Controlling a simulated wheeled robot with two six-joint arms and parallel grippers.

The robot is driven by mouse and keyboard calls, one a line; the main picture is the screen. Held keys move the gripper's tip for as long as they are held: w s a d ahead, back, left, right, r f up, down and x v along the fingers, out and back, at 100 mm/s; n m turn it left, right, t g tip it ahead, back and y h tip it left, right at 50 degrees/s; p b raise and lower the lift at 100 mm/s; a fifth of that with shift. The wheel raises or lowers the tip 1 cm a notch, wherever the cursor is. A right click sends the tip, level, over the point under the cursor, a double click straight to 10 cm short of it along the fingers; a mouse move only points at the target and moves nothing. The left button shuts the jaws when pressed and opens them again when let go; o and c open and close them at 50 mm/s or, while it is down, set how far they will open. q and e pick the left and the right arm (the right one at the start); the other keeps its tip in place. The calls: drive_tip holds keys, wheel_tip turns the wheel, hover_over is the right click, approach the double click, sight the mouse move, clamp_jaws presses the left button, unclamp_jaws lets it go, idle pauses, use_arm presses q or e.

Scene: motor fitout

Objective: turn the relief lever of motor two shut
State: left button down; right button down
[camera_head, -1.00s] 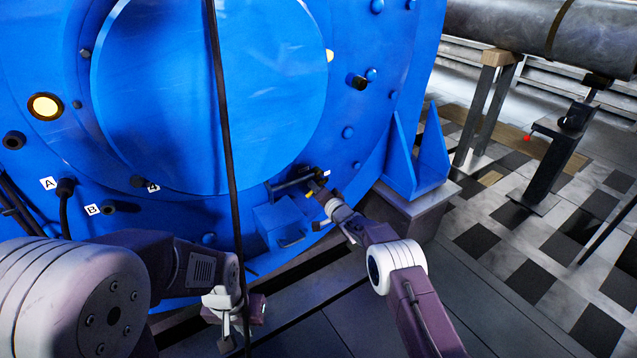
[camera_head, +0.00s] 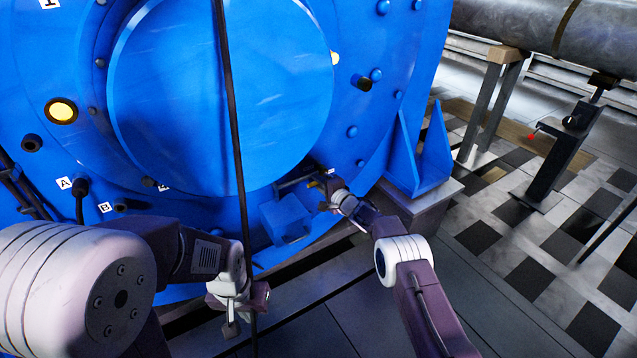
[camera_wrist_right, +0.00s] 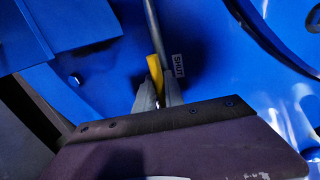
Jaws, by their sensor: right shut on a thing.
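The blue motor (camera_head: 220,95) fills the left and middle of the head view. My right gripper (camera_head: 322,183) is at its lower right, beside a dark bar and a blue box-shaped bracket (camera_head: 286,218). In the right wrist view my right gripper (camera_wrist_right: 160,92) is shut on the yellow lever (camera_wrist_right: 155,68), with one grey finger on each side of it. A grey rod (camera_wrist_right: 152,25) runs up from the lever. A SHUT label (camera_wrist_right: 178,65) is just right of the lever. My left gripper (camera_head: 238,300) hangs low at the motor's front; its jaws are too unclear to read.
A dark cable (camera_head: 236,130) hangs down in front of the motor. Labels A (camera_head: 65,183) and B (camera_head: 105,207) mark ports at lower left. A blue foot bracket (camera_head: 428,155) is right of my right gripper. A black stand (camera_head: 553,150) is farther right on the checkered floor.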

drive_tip(key=shift+r, duration=0.15)
drive_tip(key=c, duration=1.4)
unclamp_jaws()
drive_tip(key=shift+w, duration=0.1)
drive_tip(key=shift+c, duration=0.2)
drive_tip(key=shift+d+p, duration=0.1)
drive_tip(key=shift+p, duration=0.2)
drive_tip(key=p+v, duration=0.5)
drive_tip(key=v, duration=0.4)
